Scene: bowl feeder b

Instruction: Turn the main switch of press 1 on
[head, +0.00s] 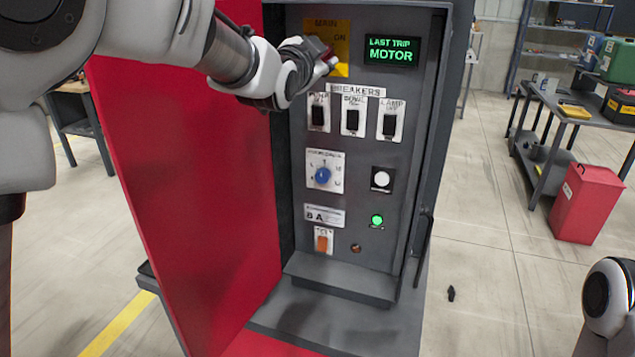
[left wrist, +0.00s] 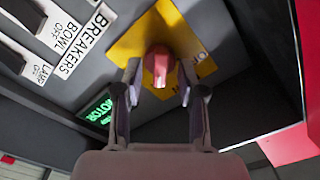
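The main switch is a red knob (left wrist: 159,64) on a yellow plate (left wrist: 190,45) in the left wrist view. In the head view the yellow plate (head: 341,68) is at the panel's top left, and the knob is mostly hidden by my gripper. My left gripper (head: 326,62) is at the plate. In the left wrist view its two fingers (left wrist: 160,88) stand apart, one on each side of the knob, with small gaps showing. The switch position cannot be read clearly. My right gripper is out of view; only part of that arm shows at the lower right.
The grey panel holds a green-lettered display (head: 391,51) reading LAST TRIP MOTOR, a row of breakers (head: 352,118), a blue selector (head: 322,175) and a lit green lamp (head: 377,221). An open red door (head: 190,190) stands left of the panel, below my left arm.

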